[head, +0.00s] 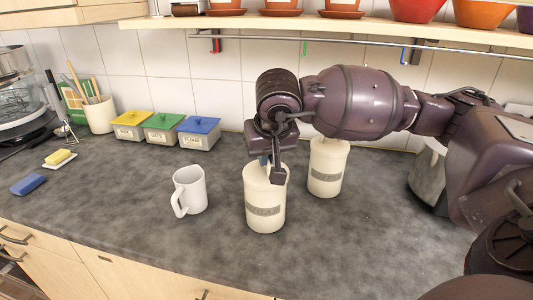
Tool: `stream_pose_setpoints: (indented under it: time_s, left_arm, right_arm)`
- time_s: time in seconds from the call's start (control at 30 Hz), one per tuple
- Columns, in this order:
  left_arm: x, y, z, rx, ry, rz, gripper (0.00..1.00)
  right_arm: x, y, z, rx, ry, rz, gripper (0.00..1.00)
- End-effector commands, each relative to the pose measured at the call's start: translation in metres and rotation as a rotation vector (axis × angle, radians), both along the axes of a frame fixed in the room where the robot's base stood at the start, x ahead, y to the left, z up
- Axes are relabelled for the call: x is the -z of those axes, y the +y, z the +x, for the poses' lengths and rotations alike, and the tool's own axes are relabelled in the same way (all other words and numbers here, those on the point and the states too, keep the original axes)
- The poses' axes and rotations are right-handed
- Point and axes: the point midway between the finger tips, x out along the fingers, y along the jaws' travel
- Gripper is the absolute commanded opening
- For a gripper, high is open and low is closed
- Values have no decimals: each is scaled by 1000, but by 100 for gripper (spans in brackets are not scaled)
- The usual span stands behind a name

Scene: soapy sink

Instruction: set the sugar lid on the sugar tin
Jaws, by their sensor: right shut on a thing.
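A cream tin (264,208) with a grey label stands upright on the dark counter; I take it to be the sugar tin, though the lettering is blurred. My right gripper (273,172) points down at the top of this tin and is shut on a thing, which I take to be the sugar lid. The lid is mostly hidden by the fingers, and I cannot tell whether it rests on the rim or is just above it. A second cream tin (327,168) stands behind to the right, its top partly behind my arm. My left gripper is not in view.
A white mug (189,190) stands close left of the front tin. Yellow (133,125), green (162,127) and blue-lidded (199,131) boxes line the wall. A blue sponge (27,185) lies far left. A shelf with pots (282,5) hangs above. The front counter is clear.

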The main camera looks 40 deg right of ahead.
Motion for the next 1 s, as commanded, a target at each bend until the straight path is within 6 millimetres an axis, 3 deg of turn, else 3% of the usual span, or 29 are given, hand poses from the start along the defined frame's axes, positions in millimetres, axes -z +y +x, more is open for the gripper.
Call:
stream_pose_setpoints:
  time_s: [0.03, 0.23, 0.67, 0.8, 1.0]
  left_arm:
    - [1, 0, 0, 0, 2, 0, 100]
    - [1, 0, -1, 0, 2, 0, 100]
    - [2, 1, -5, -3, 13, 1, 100]
    - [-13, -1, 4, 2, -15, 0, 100]
    - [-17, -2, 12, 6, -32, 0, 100]
  right_arm:
    - [1, 0, 0, 0, 0, 0, 12]
    - [0, 0, 0, 0, -1, 0, 40]
    - [0, 0, 0, 0, 0, 0, 40]
    - [-21, 3, -7, -1, -6, -2, 40]
    - [-58, 8, -22, 0, -6, -1, 40]
